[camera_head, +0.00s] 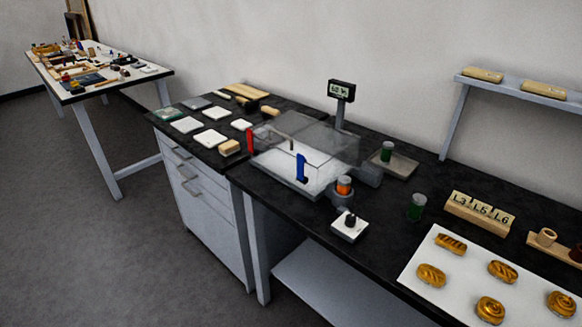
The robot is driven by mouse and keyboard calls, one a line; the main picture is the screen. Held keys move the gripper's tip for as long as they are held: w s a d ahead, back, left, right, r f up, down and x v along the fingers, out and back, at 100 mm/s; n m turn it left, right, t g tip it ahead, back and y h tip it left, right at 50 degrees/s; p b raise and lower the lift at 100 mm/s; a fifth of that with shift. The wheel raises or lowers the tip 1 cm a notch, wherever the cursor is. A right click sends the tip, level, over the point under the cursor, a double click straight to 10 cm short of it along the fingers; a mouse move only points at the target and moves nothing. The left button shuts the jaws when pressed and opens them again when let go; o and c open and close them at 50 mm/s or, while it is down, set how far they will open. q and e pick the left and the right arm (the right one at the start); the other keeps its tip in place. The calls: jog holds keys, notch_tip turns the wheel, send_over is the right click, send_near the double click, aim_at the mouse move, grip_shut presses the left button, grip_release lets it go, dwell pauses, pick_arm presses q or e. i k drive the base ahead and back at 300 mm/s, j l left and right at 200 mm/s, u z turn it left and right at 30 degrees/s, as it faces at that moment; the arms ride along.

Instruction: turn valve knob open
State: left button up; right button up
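A small black knob (351,219) stands on a white square base (346,233) on the black worktop. Just behind it, an orange cylinder (344,185) sits in a grey round fitting (341,198) beside a clear box (305,140). I cannot tell for sure which of these is the valve knob, nor how either is turned. The clear box has a red upright part (250,140) on its left and a blue one (301,168) at its front. Neither of my grippers is in view.
A display on a post (341,90) stands behind the box. To the right are a green jar (416,207), a rack of lettered blocks (479,213) and a white tray (420,274) with several golden pieces. Drawers (200,200) are under the left worktop. A cluttered table (150,72) stands far left.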

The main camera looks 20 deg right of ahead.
aim_at(350, 219)
jog(key=z, duration=1.1)
jog(key=k+l+u, duration=0.2)
jog(key=i+j, duration=0.1)
